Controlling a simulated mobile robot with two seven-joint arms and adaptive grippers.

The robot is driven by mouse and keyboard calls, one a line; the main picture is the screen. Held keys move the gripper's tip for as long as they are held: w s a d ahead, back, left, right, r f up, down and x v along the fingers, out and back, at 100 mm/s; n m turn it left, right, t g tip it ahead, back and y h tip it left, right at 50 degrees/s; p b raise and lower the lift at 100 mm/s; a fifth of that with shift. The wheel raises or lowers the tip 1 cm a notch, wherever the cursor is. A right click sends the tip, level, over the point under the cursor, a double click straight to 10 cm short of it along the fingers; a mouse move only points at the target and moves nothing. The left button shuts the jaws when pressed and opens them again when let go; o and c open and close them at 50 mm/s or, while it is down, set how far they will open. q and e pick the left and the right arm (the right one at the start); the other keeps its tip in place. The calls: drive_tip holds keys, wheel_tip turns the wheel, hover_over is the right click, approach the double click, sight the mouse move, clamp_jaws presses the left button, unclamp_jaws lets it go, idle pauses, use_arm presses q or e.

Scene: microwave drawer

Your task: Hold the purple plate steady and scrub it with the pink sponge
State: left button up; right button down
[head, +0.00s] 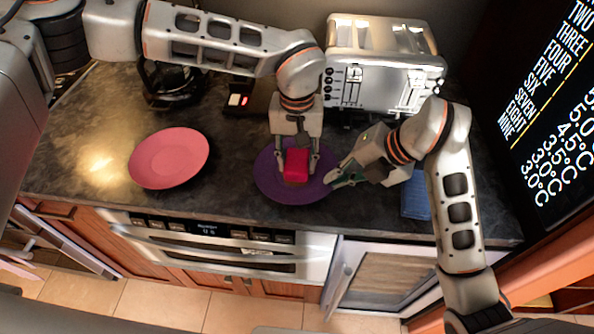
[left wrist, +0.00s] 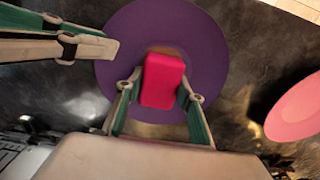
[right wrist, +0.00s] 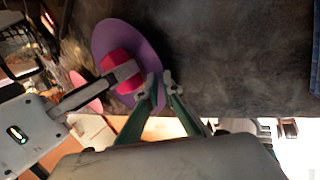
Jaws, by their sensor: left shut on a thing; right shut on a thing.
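The purple plate (head: 268,186) lies on the dark counter in the head view, and it shows in the left wrist view (left wrist: 210,50) and the right wrist view (right wrist: 150,48). The pink sponge (head: 296,164) is over the middle of the plate. My left gripper (head: 296,172) is shut on the sponge from above; the left wrist view shows the sponge (left wrist: 162,80) between its fingers. My right gripper (head: 332,181) is shut on the plate's right rim; the right wrist view shows its fingertips (right wrist: 160,82) at the rim. Whether the sponge touches the plate is hard to tell.
A pink plate (head: 168,158) lies to the left on the counter. A silver toaster (head: 385,75) stands at the back, with a dark coffee pot (head: 172,85) at the back left. A blue item (head: 415,200) lies right of my right gripper. The counter's front edge is close.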

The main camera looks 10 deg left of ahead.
use_arm(q)
drive_tip(key=shift+s+f, duration=0.15)
drive_tip(key=shift+s, duration=0.75)
use_arm(e)
drive_tip(key=shift+f, duration=0.1)
use_arm(q)
drive_tip(key=shift+w+a+f, duration=0.1)
drive_tip(key=shift+w, duration=0.8)
use_arm(e)
drive_tip(key=shift+s, duration=0.15)
use_arm(q)
drive_tip(key=shift+s, duration=0.95)
drive_tip(key=shift+w+r, duration=0.2)
drive_tip(key=shift+w, duration=0.65)
drive_tip(key=shift+s+f, duration=0.1)
drive_tip(key=shift+s, duration=0.7)
drive_tip(key=shift+w+f, duration=0.1)
drive_tip(key=shift+w, duration=0.8)
drive_tip(key=shift+s, duration=0.95)
drive_tip(key=shift+w+r, duration=0.2)
drive_tip(key=shift+w, duration=0.75)
